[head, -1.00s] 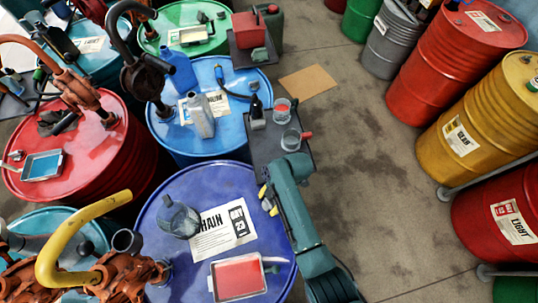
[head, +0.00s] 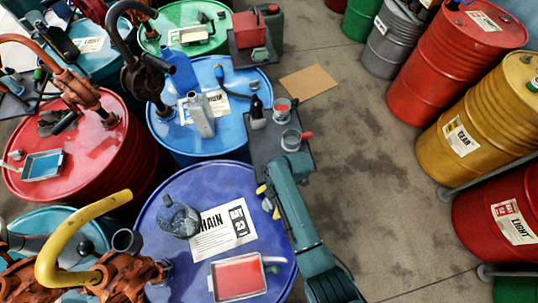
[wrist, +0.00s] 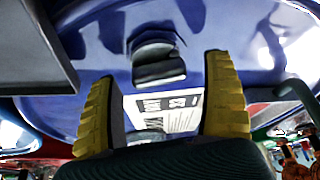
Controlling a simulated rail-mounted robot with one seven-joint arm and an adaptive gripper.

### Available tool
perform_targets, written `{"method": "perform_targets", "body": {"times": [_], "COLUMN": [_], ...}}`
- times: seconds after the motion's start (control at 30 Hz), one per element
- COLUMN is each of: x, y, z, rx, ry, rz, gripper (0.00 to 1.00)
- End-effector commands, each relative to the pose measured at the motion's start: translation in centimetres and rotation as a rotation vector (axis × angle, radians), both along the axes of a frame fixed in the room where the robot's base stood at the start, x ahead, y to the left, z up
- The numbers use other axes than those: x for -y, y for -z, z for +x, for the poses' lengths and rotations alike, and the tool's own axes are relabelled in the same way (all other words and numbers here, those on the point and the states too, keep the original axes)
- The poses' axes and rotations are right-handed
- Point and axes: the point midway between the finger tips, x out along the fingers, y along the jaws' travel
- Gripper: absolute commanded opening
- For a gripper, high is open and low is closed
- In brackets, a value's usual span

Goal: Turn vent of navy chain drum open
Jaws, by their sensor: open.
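The navy chain drum (head: 180,257) stands at the lower middle of the head view, with a white CHAIN label (head: 222,230) on its lid. My gripper (head: 268,200) is at the lid's right edge. In the wrist view my gripper (wrist: 160,68) has its two yellow fingers wide apart. A dark fitting (wrist: 155,58), which looks like the vent, stands on the navy lid between and beyond the fingertips. I see no contact with it. The fingers and arm mostly hide that spot in the head view. Whether the vent is open or closed cannot be told.
A clear jug (head: 178,220) and a tray of red liquid (head: 238,277) sit on the navy lid. A dark stand (head: 266,150) with cups adjoins the drum. A yellow-handled pump (head: 80,225) is at lower left.

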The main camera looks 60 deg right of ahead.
Motion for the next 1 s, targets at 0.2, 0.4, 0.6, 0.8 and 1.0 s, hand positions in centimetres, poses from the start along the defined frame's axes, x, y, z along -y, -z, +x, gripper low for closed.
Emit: {"method": "perform_targets", "body": {"times": [0.2, 0.4, 0.6, 0.8, 1.0], "x": [1.4, 3.2, 4.1, 4.2, 4.2], "y": [-3.3, -8.0, -10.6, -11.0, -11.0], "z": [-0.4, -1.2, -1.6, -1.7, -1.7], "rx": [0.004, 0.004, 0.001, -0.001, 0.0], "ry": [0.003, 0.002, 0.001, 0.0, 0.0], "rz": [-0.003, -0.003, -0.002, 0.0, 0.0], "gripper": [0.83, 0.83, 0.83, 0.83, 0.83]}}
